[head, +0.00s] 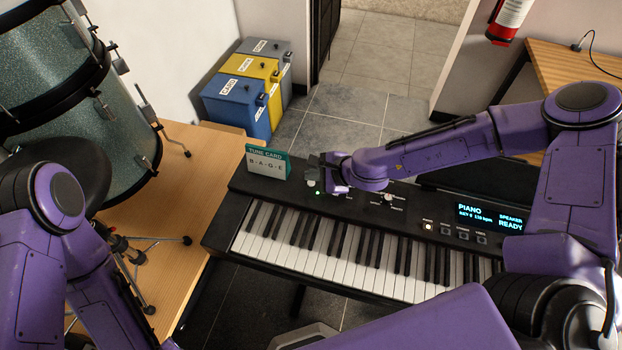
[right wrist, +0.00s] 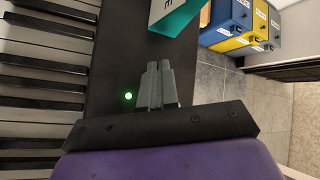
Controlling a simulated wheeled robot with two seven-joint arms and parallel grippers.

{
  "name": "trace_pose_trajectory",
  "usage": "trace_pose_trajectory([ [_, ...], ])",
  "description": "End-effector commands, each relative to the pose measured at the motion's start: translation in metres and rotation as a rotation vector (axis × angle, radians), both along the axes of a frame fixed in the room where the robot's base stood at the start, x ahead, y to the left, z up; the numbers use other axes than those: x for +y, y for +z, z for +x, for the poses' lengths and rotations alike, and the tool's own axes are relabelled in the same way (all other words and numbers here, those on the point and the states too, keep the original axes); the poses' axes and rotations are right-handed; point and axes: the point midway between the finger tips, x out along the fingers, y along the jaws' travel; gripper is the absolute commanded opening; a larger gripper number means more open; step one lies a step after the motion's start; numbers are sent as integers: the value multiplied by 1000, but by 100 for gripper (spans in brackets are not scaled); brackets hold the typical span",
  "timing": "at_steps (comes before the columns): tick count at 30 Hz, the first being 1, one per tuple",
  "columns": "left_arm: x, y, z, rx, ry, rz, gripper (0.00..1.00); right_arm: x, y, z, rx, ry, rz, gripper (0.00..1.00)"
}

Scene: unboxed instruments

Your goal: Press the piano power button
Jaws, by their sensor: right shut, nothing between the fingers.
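The black electronic piano (head: 232,186) stands below my right arm, and its keys also show in the right wrist view (right wrist: 40,68). Its display (head: 490,216) reads "PIANO" and "SPEAKER READY". A small green light (right wrist: 128,96) glows on the panel beside my right gripper. My right gripper (head: 313,170) is shut and empty over the left part of the panel, near the card. In the right wrist view its closed fingertips (right wrist: 158,66) are beside the green light; I cannot tell whether they touch the panel. I cannot make out a power button label. My left gripper is out of view.
A teal "TUNE CARD" (head: 267,161) stands at the panel's back left, close to the right fingers. Drums (head: 75,120) stand on a wooden platform (head: 190,150) at left. Blue, yellow and grey boxes (head: 236,104) are behind. A fire extinguisher (head: 509,18) hangs at upper right.

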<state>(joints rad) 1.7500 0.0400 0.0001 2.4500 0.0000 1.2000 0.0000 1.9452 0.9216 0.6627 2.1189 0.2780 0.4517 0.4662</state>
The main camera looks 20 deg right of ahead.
Motion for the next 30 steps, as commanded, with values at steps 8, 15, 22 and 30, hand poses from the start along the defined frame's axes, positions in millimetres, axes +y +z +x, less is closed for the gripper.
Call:
trace_pose_trajectory([
  [8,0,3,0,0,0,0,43,0,3,0,1,1,0,0],
  [15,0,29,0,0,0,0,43,0,32,0,0,0,0,0],
  [22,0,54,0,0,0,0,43,0,59,0,1,0,1,0],
  [30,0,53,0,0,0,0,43,0,59,0,2,-1,0,0],
])
